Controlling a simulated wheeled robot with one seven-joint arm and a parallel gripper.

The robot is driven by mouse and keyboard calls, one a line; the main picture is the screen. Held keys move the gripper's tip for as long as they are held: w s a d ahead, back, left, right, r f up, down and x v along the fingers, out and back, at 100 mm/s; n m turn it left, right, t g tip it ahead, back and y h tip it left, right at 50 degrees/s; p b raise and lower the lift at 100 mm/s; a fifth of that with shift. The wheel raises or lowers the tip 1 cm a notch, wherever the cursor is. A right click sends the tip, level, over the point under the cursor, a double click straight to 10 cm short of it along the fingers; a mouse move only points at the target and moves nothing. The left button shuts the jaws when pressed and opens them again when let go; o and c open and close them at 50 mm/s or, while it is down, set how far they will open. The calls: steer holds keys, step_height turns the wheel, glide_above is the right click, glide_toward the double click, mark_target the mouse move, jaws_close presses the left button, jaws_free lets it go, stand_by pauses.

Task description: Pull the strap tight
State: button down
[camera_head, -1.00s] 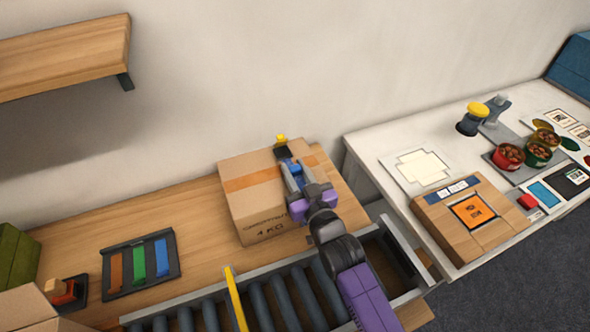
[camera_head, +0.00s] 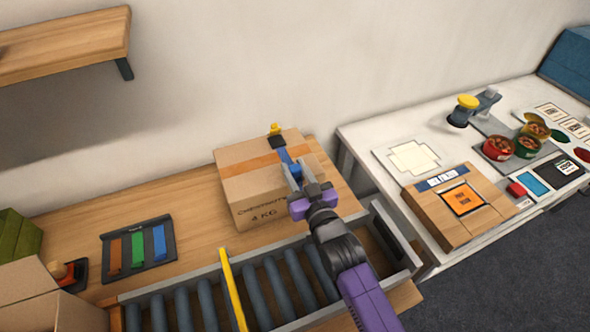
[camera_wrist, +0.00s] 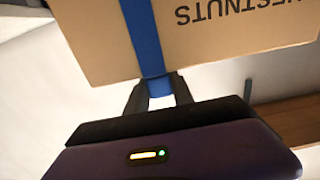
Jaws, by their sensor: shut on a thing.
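A cardboard box (camera_head: 255,190) marked with chestnuts and 4 KG stands on the wooden bench, closed with brown tape. A blue strap (camera_head: 284,156) runs over its top from a dark buckle (camera_head: 277,142) near the back edge. In the wrist view the blue strap (camera_wrist: 141,35) comes down the lettered face of the box (camera_wrist: 230,35) to my fingers. My gripper (camera_head: 296,178) is at the box's front right, shut on the strap. In the wrist view my gripper (camera_wrist: 158,92) has its fingertips at the box's edge, with the strap between them.
A roller conveyor (camera_head: 250,290) with a yellow bar (camera_head: 232,290) lies in front of the box. A rack (camera_head: 138,246) with brown, green and blue strips is at left. A white table (camera_head: 370,140) with cans and a flat carton (camera_head: 450,220) stands at right.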

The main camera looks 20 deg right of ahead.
mark_target(297, 174)
steer(key=shift+w, duration=0.15)
steer(key=c, duration=1.1)
jaws_free()
steer(key=s+b, duration=0.1)
steer(key=s, duration=0.6)
steer(key=shift+f, duration=0.1)
steer(key=shift+s, duration=0.5)
